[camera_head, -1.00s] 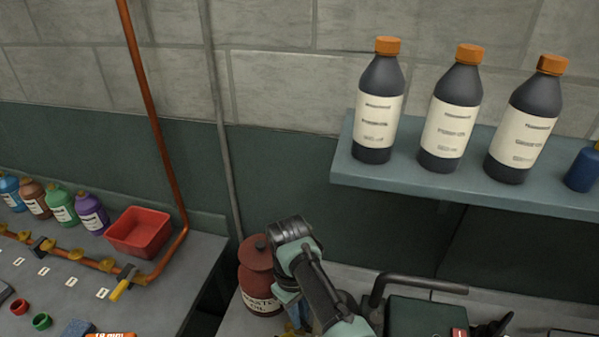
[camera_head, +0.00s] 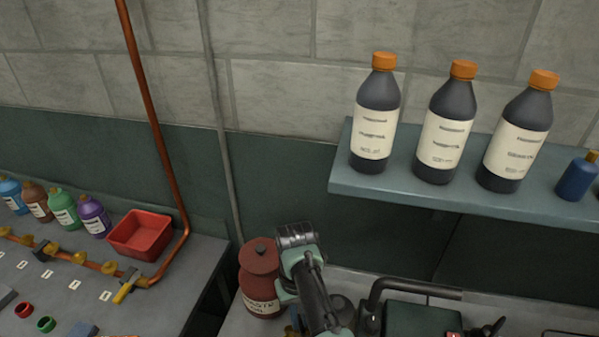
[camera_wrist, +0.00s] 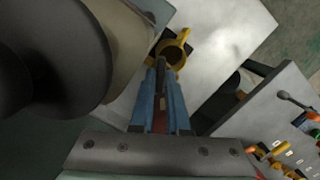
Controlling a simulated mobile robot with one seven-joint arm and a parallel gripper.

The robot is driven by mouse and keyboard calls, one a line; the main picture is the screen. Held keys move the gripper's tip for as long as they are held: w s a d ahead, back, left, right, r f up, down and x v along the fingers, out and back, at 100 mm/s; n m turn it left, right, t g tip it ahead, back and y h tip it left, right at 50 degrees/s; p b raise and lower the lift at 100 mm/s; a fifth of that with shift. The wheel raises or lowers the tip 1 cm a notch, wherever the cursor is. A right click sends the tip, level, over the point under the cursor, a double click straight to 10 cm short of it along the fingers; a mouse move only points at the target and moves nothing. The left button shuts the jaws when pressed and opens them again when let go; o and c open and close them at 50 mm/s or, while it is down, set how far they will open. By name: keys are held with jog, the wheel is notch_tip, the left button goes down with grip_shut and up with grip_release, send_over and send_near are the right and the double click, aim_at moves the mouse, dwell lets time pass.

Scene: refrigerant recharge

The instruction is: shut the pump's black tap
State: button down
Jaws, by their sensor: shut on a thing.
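The pump (camera_head: 425,318) shows at the bottom right of the head view as a dark green body with a bent black pipe (camera_head: 405,288) above it. I cannot pick out its black tap for certain. My gripper (camera_wrist: 163,72) shows in the wrist view as two blue fingers, shut on a narrow dark piece at their tips. A yellow ring-shaped part (camera_wrist: 173,54) is right beyond the fingertips, with black next to it. I cannot tell whether the held piece is the tap. In the head view my arm hides the fingertips.
A dark red lidded jar (camera_head: 260,280) stands left of my arm. A shelf (camera_head: 450,202) with several bottles overhangs the right side. The left bench (camera_head: 170,305) carries a red bin (camera_head: 140,235), small bottles and a copper pipe. A gap separates the benches.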

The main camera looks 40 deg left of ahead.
dwell(0.3)
jog(key=shift+m+p, duration=0.55)
jog(key=shift+m, duration=1.05)
jog(key=shift+m+g+p, duration=0.3)
jog(key=shift+m+p, duration=0.25)
jog(key=shift+m, duration=0.65)
jog(key=c, duration=0.8)
grip_release()
jog(key=shift+w+d, duration=0.1)
